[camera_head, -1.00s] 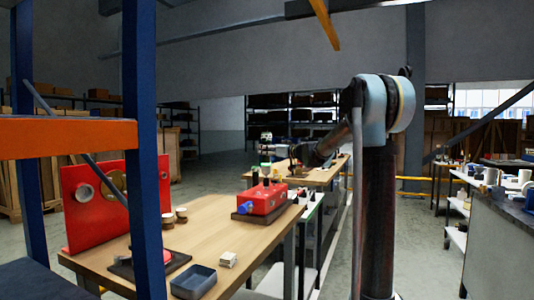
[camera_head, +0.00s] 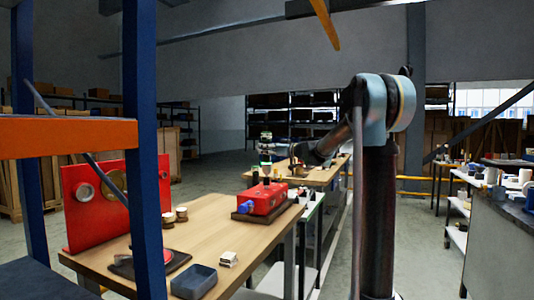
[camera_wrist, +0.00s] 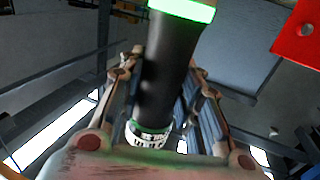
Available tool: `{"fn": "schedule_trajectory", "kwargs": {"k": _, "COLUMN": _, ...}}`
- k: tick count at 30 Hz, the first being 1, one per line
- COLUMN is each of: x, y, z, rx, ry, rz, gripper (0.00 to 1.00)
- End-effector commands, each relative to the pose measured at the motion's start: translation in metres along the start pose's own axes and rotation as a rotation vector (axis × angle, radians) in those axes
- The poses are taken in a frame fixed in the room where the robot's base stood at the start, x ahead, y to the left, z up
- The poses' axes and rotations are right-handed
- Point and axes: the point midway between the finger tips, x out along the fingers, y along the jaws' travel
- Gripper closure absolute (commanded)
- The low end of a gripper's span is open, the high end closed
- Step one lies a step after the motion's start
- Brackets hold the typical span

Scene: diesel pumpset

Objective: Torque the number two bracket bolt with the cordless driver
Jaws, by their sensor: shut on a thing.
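My gripper (camera_wrist: 163,75) is shut on the cordless driver (camera_wrist: 165,70), a black cylinder with bright green bands, held between its two fingers in the wrist view. In the head view the driver (camera_head: 265,158) shows upright, small, with a glowing green band, just beyond the red housing (camera_head: 262,198). That housing sits on a dark base on the wooden bench and has dark posts on top. I cannot pick out the number two bracket bolt. The driver's tip contact is too small to tell.
The wooden bench (camera_head: 215,230) carries a blue-grey tray (camera_head: 194,282), a small white block (camera_head: 228,259) and a red upright panel (camera_head: 100,198). A blue post (camera_head: 142,120) and orange beam (camera_head: 65,138) stand in front at left. A grey counter (camera_head: 500,245) stands at right.

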Motion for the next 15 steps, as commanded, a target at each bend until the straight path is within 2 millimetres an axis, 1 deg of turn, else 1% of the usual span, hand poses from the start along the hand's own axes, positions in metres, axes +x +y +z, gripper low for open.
{"fn": "schedule_trajectory", "kwargs": {"k": 5, "x": 0.0001, "y": 0.0000, "z": 0.0004, "rx": 0.000, "ry": 0.001, "rz": 0.000, "gripper": 1.00}}
{"fn": "schedule_trajectory", "kwargs": {"k": 15, "x": 0.0001, "y": -0.0001, "z": 0.0075, "rx": 0.000, "ry": 0.001, "rz": 0.000, "gripper": 1.00}}
